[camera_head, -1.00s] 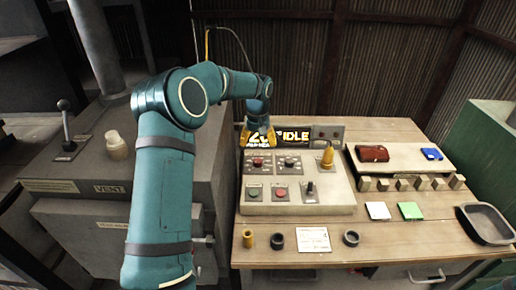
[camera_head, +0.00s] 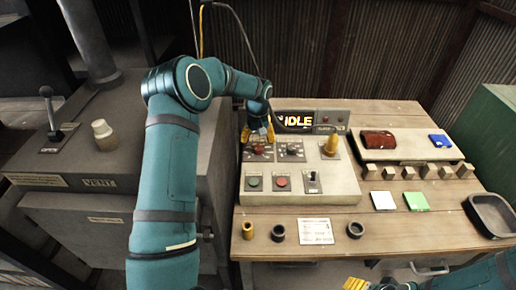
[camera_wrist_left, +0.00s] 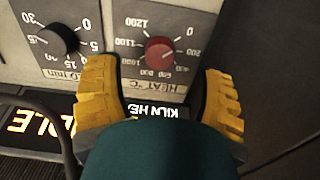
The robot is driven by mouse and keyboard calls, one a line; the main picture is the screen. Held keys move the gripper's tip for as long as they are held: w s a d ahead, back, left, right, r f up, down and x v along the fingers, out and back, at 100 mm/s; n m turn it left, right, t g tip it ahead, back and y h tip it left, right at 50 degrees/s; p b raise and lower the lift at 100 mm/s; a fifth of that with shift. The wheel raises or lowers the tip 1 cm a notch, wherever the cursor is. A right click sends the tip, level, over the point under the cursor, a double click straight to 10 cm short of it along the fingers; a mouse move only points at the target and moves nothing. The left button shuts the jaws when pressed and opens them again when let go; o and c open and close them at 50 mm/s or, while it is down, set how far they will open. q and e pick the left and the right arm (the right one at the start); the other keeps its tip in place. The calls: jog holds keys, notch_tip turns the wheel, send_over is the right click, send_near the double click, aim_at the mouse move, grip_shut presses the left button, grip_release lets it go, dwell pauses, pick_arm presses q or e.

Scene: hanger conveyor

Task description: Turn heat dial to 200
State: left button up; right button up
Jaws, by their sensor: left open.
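The heat dial (camera_wrist_left: 158,51) is a round red knob on a grey plate labelled HEAT °C, with numbers from 0 to 1200 around it. I cannot tell where its pointer stands. It also shows in the head view (camera_head: 258,149) on the control panel (camera_head: 310,183). My left gripper (camera_wrist_left: 155,85) is open, its yellow fingers spread to either side of the dial in the wrist view, apart from it. In the head view my left gripper (camera_head: 257,133) is just behind and above the dial. My right gripper (camera_head: 356,284) barely enters at the bottom edge.
A black minutes dial (camera_wrist_left: 59,40) sits beside the heat dial. A lit display reading IDLE (camera_head: 297,119) stands behind. A yellow knob (camera_head: 331,145), green button (camera_head: 253,182) and red button (camera_head: 281,182) are on the panel. Loose rings (camera_head: 278,233) lie in front.

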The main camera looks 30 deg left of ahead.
aim_at(258, 147)
pick_arm(q)
jog(key=shift+f, duration=2.2)
grip_shut()
